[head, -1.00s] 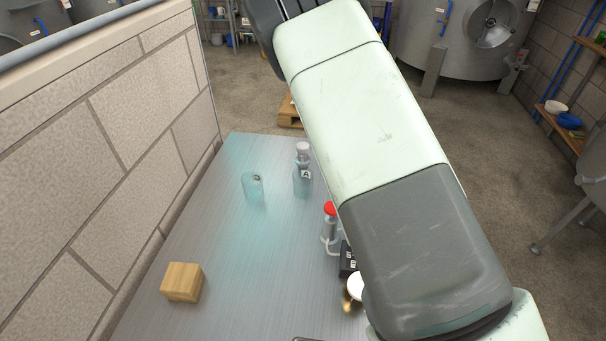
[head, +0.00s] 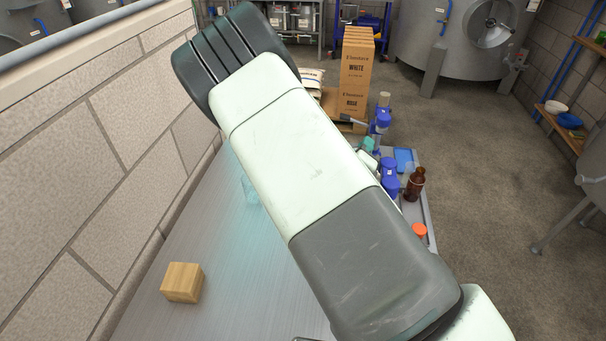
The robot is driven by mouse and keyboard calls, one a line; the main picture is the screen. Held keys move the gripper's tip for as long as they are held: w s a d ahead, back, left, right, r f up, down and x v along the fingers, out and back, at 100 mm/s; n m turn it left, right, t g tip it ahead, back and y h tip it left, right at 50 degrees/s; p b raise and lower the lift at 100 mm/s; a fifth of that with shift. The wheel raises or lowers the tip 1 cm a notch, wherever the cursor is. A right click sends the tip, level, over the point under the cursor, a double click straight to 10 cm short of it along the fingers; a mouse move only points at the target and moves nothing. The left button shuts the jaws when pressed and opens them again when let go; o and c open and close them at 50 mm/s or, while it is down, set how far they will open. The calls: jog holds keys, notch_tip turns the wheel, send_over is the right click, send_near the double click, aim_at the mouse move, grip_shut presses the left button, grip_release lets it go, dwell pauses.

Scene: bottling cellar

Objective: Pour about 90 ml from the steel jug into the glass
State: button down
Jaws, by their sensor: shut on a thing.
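A bluish clear vessel (head: 249,193), which looks like the glass, stands on the steel table (head: 215,235), with its right side partly covered by my arm. I cannot see its contents or fill level. The steel jug is not recognisable in view. My gripper is not in view; my arm crosses the picture from upper left to lower right and hides the middle of the table.
A wooden block (head: 182,282) sits at the table's near left, beside a block wall (head: 90,180). Right of my arm are a brown bottle (head: 414,183), blue-topped items (head: 389,172) and an orange cap (head: 419,230). A tall carton (head: 356,70) stands beyond.

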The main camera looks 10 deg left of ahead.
jog(key=shift+w+a+f+n, duration=0.25)
jog(key=shift+a+f+n, duration=0.55)
jog(key=shift+f, duration=0.35)
jog(key=shift+w+a+f, duration=0.15)
jog(key=shift+a, duration=0.2)
jog(key=shift+w+a+n, duration=0.15)
jog(key=shift+a+n, duration=0.3)
jog(key=shift+n, duration=0.35)
jog(key=shift+w+a+n, duration=0.1)
jog(key=shift+a+n, duration=0.3)
jog(key=shift+n, duration=0.4)
jog(key=shift+w+a+r+n+p, duration=0.2)
jog(key=shift+a+r+n, duration=0.35)
jog(key=shift+a+n, duration=0.15)
jog(key=shift+w+a+r+n+p, duration=0.2)
jog(key=shift+a+r+n, duration=0.35)
jog(key=shift+n, duration=0.25)
jog(key=shift+w+a+r+n, duration=0.15)
jog(key=shift+a+r+n, duration=0.15)
jog(key=shift+a+n, duration=0.45)
dwell(0.6)
